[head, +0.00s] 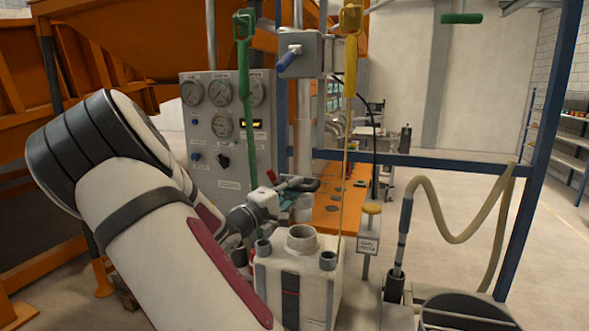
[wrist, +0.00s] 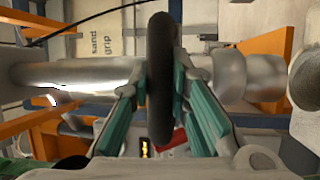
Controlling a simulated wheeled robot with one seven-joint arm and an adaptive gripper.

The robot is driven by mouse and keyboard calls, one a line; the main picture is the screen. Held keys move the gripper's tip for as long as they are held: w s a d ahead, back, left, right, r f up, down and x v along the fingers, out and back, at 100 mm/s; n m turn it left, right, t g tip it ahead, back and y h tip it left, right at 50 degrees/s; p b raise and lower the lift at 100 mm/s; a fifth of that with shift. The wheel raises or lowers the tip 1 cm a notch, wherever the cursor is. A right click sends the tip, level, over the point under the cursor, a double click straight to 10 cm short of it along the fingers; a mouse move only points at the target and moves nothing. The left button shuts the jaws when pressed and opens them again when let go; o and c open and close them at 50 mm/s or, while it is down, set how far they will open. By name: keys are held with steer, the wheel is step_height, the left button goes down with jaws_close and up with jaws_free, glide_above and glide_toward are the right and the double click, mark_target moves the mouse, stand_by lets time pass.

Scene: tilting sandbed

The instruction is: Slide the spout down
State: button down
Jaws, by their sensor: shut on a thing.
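My gripper (head: 292,189) is at the lower part of a silver upright tube (head: 304,130), which I take for the spout. In the wrist view my gripper (wrist: 160,92) has its teal-padded fingers on both sides of a dark rounded grip (wrist: 160,60) and is shut on it. The grip crosses in front of the silver tube (wrist: 75,74), which runs sideways there and widens to the right. A label behind reads "sand grip". In the head view the grip (head: 305,184) shows as a dark bar; my arm and the gripper hide part of this spot.
A clamp box (head: 300,55) with a blue handle sits high on the tube. A gauge panel (head: 228,130) stands left. A white container (head: 300,285) with a round neck stands below. Green (head: 244,90) and yellow (head: 350,65) pulls hang nearby. A hose (head: 440,235) hangs right.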

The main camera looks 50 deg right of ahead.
step_height(320, 180, down, 6)
steer(key=shift+f, duration=0.15)
steer(key=c, duration=1.5)
jaws_free()
steer(key=a, duration=0.4)
steer(key=a+f, duration=0.1)
steer(key=a, duration=0.3)
steer(key=a+f, duration=0.1)
steer(key=a, duration=0.3)
